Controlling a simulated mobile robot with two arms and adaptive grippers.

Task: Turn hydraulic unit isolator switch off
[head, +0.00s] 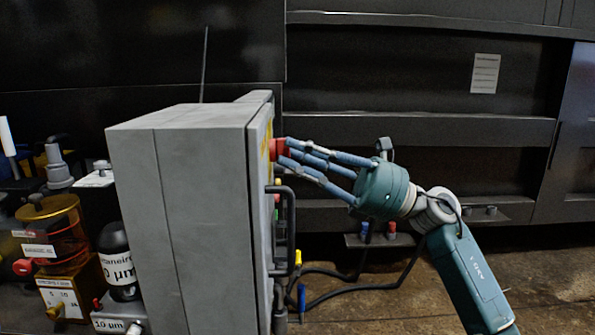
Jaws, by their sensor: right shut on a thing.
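The isolator switch is a red knob (277,149) with yellow around it, on the right-hand face of a grey control box (200,190). That face is seen almost edge-on, so the knob's turn position cannot be told. My right gripper (287,153) reaches in from the right with its blue fingers at the red knob, shut on it. The fingers cover part of the knob. My left gripper is not in view.
A dark handle (285,225) sticks out from the box face below the knob. Black cables (345,288) run below my right arm. An amber reservoir (52,228) and a black filter bottle (115,255) stand left of the box. A dark ribbed wall lies behind.

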